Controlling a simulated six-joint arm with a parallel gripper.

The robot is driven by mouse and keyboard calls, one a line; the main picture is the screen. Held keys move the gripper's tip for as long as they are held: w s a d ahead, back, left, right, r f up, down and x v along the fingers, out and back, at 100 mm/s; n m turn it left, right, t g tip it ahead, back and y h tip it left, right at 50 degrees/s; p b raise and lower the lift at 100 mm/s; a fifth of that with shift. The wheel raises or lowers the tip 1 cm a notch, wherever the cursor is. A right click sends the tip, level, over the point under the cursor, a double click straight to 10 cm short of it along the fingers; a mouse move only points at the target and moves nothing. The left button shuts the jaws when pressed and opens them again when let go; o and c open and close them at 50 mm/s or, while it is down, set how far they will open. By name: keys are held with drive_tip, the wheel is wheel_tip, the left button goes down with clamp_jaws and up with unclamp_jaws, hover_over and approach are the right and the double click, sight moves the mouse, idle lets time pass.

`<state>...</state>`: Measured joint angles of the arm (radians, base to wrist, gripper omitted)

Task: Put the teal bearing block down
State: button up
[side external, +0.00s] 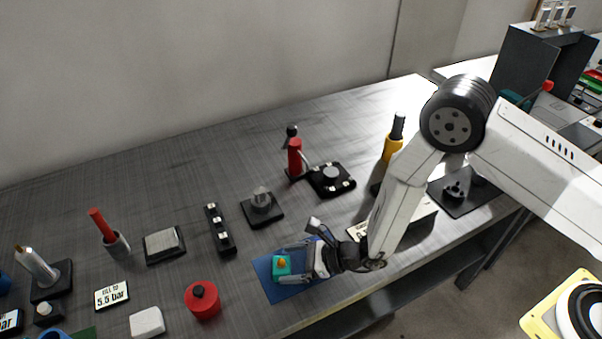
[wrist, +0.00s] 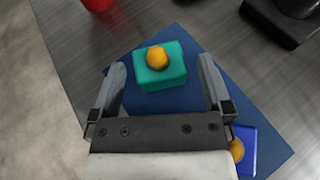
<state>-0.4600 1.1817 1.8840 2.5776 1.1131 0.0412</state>
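The teal bearing block (side external: 276,271) with an orange-yellow dome on top sits upright on a blue mat (side external: 268,289) near the table's front edge. In the wrist view the teal bearing block (wrist: 163,79) appears to rest flat on the blue mat (wrist: 122,125). My gripper (side external: 290,263) is low at the mat, around the block. In the wrist view my gripper (wrist: 161,64) has its fingers spread, one on each side of the block, with a visible gap on both sides. A blue block (wrist: 247,150) with an orange dome is partly hidden beside the right finger.
A red round part (side external: 203,300) stands left of the mat. A black strip with light squares (side external: 219,229) and a black base with a grey cylinder (side external: 262,208) stand behind. A white block (side external: 147,322) lies at the front left. Bare table lies between them.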

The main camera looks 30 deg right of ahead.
drive_tip(key=shift+r, duration=0.15)
drive_tip(key=shift+v, duration=6.05)
drive_tip(key=shift+a+r, duration=0.1)
drive_tip(key=s+d+r+n+g+h, duration=0.35)
drive_tip(key=s+r+n+g, duration=0.45)
drive_tip(key=n, duration=0.5)
drive_tip(key=d+r+n+t+h, duration=0.1)
drive_tip(key=d+r+n+h, duration=0.1)
drive_tip(key=d, duration=0.3)
drive_tip(key=d+r+n+t+h, duration=0.1)
drive_tip(key=d+r+n+h, duration=0.1)
drive_tip(key=d+n, duration=0.3)
drive_tip(key=w+d+r+n+t+h, duration=0.1)
drive_tip(key=d+n+h, duration=0.3)
drive_tip(key=d, duration=0.3)
drive_tip(key=shift+r, duration=0.4)
